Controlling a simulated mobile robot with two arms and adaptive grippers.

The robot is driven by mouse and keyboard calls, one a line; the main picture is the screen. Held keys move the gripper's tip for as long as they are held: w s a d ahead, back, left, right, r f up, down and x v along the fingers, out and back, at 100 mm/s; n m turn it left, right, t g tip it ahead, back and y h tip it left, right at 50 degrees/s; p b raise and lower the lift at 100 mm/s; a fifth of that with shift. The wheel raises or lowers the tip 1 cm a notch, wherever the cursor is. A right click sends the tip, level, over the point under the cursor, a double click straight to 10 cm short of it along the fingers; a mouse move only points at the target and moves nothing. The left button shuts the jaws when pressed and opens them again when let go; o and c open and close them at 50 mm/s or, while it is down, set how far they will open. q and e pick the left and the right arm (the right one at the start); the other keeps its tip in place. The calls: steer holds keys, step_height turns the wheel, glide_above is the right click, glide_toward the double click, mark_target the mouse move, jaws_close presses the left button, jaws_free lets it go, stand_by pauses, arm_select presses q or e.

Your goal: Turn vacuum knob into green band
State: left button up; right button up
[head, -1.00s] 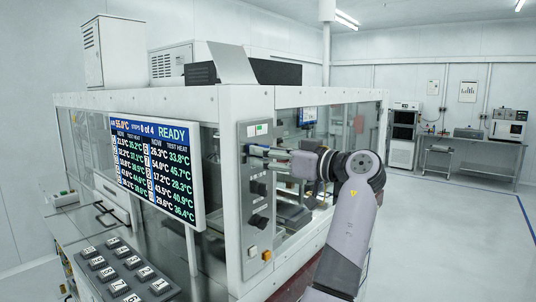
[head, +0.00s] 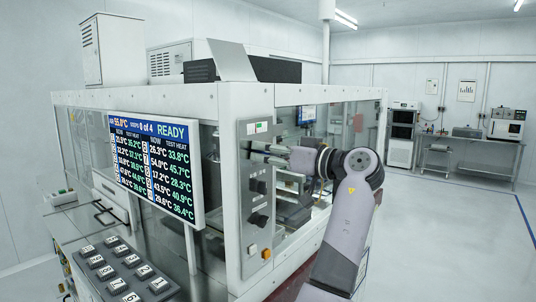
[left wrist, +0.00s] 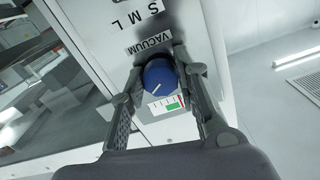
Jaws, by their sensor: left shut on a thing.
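The blue vacuum knob (left wrist: 160,76) has a white pointer line, which slants toward the lower left in the left wrist view. My left gripper (left wrist: 160,68) has its two dark fingers on either side of the knob and is shut on it. A white scale (left wrist: 164,106) with tick marks, a green band (left wrist: 173,106) and a red mark is beside the knob. The VACUUM label (left wrist: 149,41) is on its other side. In the head view my left gripper (head: 262,152) reaches the grey control panel (head: 244,200) and the knob is hidden. My right gripper is not in view.
More dark knobs (head: 258,219) and an orange button (head: 266,254) are lower on the panel. A READY display (head: 155,170) stands to its left, above a numbered keypad (head: 122,265). The floor (head: 430,230) at the right is open.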

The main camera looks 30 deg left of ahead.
arm_select(q)
steer(key=shift+r+m, duration=0.1)
steer(key=shift+m, duration=1.3)
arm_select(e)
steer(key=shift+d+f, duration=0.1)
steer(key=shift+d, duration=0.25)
arm_select(q)
steer(key=o, duration=1.2)
steer(key=shift+d, duration=0.15)
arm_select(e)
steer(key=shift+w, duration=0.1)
arm_select(q)
steer(key=d, duration=0.8)
steer(key=s+d, duration=0.1)
steer(key=d, duration=0.2)
steer(key=shift+d, duration=0.4)
